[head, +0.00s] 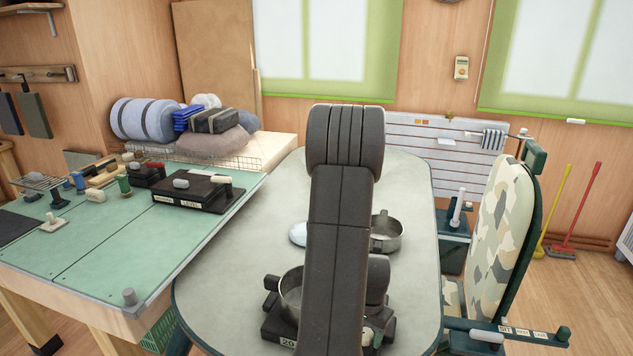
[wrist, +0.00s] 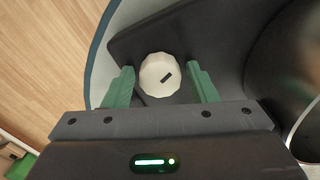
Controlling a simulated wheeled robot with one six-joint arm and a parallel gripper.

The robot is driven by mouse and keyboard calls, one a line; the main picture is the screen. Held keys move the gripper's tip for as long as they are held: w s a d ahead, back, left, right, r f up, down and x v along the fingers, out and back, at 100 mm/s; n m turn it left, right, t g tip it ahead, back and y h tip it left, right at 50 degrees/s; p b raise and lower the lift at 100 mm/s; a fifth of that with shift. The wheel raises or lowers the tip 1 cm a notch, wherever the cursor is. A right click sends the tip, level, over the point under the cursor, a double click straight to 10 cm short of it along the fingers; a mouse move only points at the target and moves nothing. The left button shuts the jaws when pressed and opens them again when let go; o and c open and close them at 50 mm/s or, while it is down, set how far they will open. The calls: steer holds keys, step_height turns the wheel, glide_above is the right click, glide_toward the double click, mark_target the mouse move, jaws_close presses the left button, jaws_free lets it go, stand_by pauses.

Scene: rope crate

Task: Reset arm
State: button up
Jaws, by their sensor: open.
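My gripper (wrist: 161,68) is open in the wrist view, with its two green fingers apart. A white faceted knob (wrist: 152,86) with a dark mark shows between the fingertips, with a gap on each side. I cannot tell how deep the fingers reach around it. The knob sits on a dark appliance (wrist: 225,45), which also shows in the head view (head: 277,328) low on the table. In the head view my dark arm stands across the middle and hides the fingers and the knob.
A metal pot (head: 291,296) sits on the appliance, and another pan (head: 387,234) stands behind on the grey oval table (head: 230,275). A pale round item (head: 298,234) lies left of my arm. A green workbench (head: 110,255) holds tools at left; a camouflage chair (head: 497,230) stands at right.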

steer(key=shift+m, duration=0.5)
step_height(320, 180, up, 10)
steer(key=p, duration=0.7)
steer(key=shift+f, duration=0.15)
steer(key=shift+f+n, duration=0.15)
steer(key=shift+n, duration=0.35)
steer(key=n+b, duration=0.1)
steer(key=n, duration=0.1)
steer(key=f+n+b, duration=0.1)
steer(key=n, duration=0.1)
steer(key=n+b, duration=0.1)
steer(key=n, duration=0.1)
steer(key=shift+f, duration=0.3)
steer(key=n+b, duration=0.1)
steer(key=n, duration=0.1)
steer(key=f+n+b, duration=0.1)
steer(key=n, duration=0.2)
steer(key=shift+w+f+b, duration=0.1)
steer(key=shift+b, duration=0.3)
steer(key=shift+f+n+b, duration=0.15)
steer(key=shift+n+b, duration=0.25)
steer(key=shift+n, duration=0.5)
steer(key=shift+f+n+b, duration=0.15)
steer(key=shift+n+b, duration=0.25)
steer(key=shift+n, duration=0.5)
